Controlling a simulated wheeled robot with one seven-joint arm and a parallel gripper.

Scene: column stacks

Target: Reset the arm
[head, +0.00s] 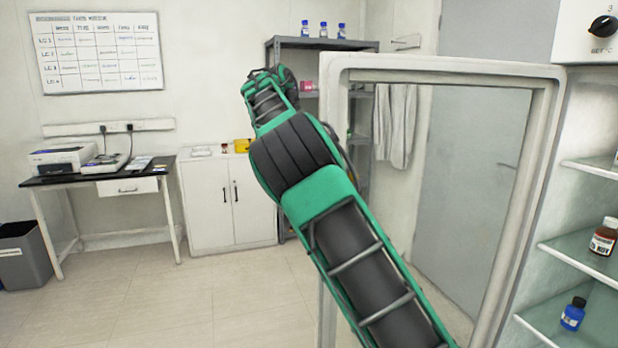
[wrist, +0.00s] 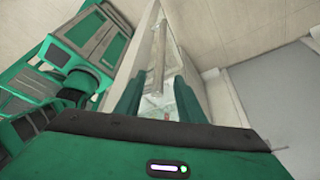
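My green and black arm (head: 330,230) reaches up and away from the lower right of the head view. Its far end is at the upper middle, and the fingertips cannot be made out there. In the wrist view my gripper (wrist: 158,103) has its two green fingers well apart. Nothing is clearly held between them. Beyond the fingers is a pale panel with a long bar (wrist: 159,55), which may be the door and its handle; whether a finger touches it I cannot tell.
A white-framed glass door (head: 530,190) stands open right of my arm. Cabinet shelves at right hold a brown bottle (head: 604,237) and a blue bottle (head: 573,314). A white cupboard (head: 228,205), black-topped desk (head: 110,178) and bin (head: 26,258) line the back. Floor at left is clear.

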